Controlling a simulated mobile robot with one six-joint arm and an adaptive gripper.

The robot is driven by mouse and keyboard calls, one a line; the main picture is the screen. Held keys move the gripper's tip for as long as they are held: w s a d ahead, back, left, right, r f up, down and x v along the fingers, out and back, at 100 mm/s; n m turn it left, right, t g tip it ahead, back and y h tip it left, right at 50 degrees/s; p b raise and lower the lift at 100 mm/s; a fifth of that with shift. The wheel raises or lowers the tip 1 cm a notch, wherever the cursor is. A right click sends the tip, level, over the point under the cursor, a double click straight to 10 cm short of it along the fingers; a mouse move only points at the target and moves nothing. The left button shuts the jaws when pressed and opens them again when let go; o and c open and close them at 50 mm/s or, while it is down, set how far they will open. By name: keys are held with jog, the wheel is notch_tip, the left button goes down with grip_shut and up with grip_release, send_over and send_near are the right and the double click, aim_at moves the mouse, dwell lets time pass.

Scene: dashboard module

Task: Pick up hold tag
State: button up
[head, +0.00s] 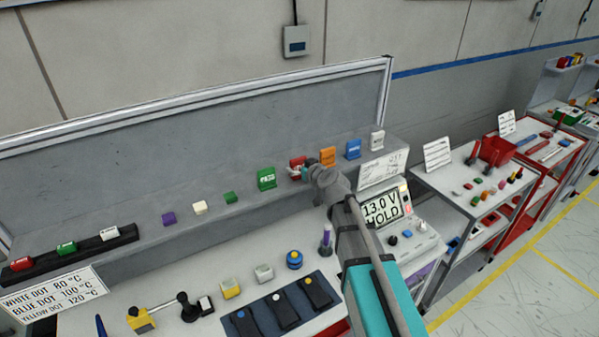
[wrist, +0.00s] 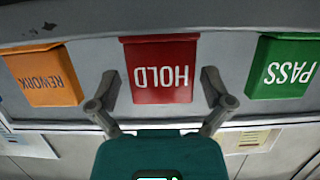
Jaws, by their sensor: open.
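The red hold tag (wrist: 160,72) shows upside down in the middle of the wrist view, with "HOLD" in white letters. In the head view the hold tag (head: 296,163) stands on the grey shelf, partly hidden by my gripper. In the head view my gripper (head: 303,170) reaches to the tag from the front right.
The green PASS tag (wrist: 283,68) and the orange REWORK tag (wrist: 43,75) stand on either side, with gaps between.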

jog(key=shift+w+a+f, duration=0.15)
jog(key=shift+w+a, duration=0.15)
jog(key=shift+w, duration=0.1)
jog(key=c, duration=1)
jog(key=shift+o, duration=0.2)
jog(key=shift+r, duration=0.2)
notch_tip(320, 180, up, 3)
jog(key=p, duration=0.3)
jog(key=s+d+r+p, duration=0.9)
jog(key=s+p, duration=0.1)
jog(key=shift+s+r, duration=0.35)
